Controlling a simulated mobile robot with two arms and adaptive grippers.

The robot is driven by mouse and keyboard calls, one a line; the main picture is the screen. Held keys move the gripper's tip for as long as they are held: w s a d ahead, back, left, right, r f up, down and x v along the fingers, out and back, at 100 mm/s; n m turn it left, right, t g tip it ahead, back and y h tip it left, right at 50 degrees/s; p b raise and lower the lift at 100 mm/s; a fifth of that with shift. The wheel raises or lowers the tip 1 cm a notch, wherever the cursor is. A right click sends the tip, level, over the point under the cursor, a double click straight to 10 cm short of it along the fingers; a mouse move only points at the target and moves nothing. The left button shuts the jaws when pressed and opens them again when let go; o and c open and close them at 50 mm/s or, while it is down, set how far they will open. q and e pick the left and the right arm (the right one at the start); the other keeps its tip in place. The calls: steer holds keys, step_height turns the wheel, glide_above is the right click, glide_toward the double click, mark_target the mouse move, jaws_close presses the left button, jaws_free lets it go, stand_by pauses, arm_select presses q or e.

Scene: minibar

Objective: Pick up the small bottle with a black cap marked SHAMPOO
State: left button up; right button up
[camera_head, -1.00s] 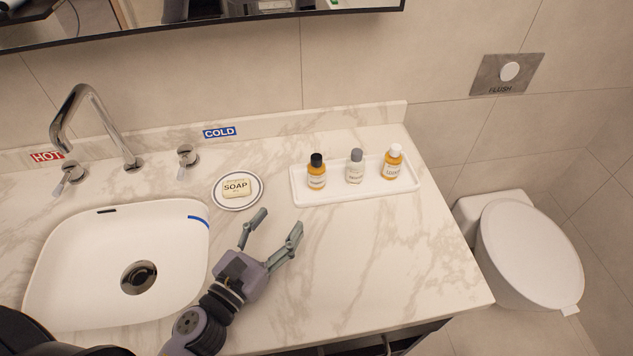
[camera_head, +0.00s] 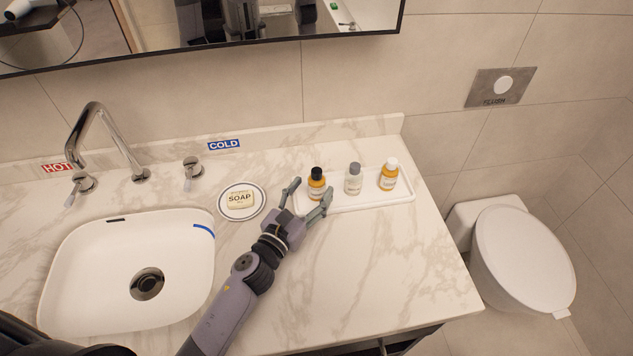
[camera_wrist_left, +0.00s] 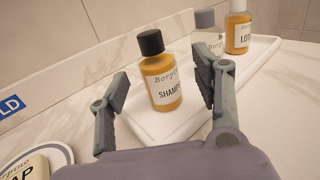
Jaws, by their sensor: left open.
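The small amber bottle with a black cap (camera_head: 316,184) stands upright at the left end of a white tray (camera_head: 372,202). In the left wrist view the bottle (camera_wrist_left: 161,78) reads SHAMPOO on its label. My left gripper (camera_head: 310,190) is open at the tray's left end, its fingers on either side of the bottle in the picture. In the left wrist view the bottle shows between the two fingertips of the gripper (camera_wrist_left: 160,88), with gaps on both sides. My right gripper is not in view.
A clear bottle with a grey cap (camera_head: 353,179) and an amber bottle with a white cap (camera_head: 388,175) stand to the right on the tray. A soap dish (camera_head: 225,212) lies left of my gripper. The sink (camera_head: 80,270) is further left. The front right counter is clear.

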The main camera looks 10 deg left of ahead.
mark_target(312, 188)
arm_select(q)
steer(key=x, duration=0.4)
steer(key=shift+a+p, duration=0.15)
steer(key=shift+p, duration=0.15)
steer(key=shift+c, duration=0.4)
steer(key=c, duration=1.2)
